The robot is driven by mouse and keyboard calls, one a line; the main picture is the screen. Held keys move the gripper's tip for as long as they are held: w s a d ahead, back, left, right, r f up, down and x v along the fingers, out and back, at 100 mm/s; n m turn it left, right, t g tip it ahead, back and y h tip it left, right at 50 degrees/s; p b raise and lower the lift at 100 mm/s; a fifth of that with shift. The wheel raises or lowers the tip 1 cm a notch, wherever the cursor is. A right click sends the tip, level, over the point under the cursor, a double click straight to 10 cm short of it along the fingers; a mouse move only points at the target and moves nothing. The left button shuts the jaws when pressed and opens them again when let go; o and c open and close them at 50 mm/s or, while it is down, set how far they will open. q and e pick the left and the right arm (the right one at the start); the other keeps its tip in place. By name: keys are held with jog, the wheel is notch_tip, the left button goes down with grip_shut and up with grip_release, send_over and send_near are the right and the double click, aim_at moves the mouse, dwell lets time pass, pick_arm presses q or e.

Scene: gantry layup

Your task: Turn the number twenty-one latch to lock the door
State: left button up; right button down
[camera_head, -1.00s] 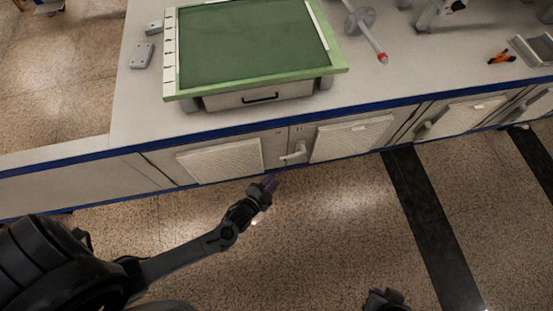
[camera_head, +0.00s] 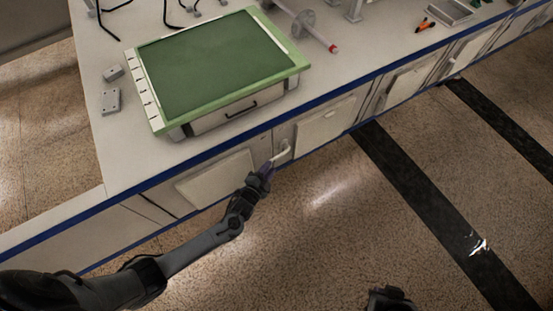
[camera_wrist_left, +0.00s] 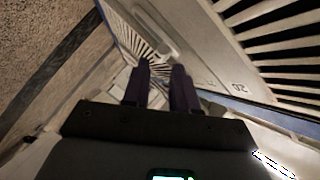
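A number that looks like 20 (camera_wrist_left: 238,87) is on the panel to the right there. I see no legible 21. My right gripper (camera_head: 390,298) shows only partly at the bottom edge, its fingers unclear.
The speckled floor (camera_head: 330,230) in front is clear.

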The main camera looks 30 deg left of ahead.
aim_at(276, 159)
pick_arm(q)
jog(key=b+x, duration=0.3)
jog(key=x, duration=0.3)
jog(key=shift+w+d, duration=0.15)
jog(key=shift+w, duration=0.45)
jog(key=shift+w, duration=0.15)
jog(key=shift+c, duration=0.3)
grip_shut()
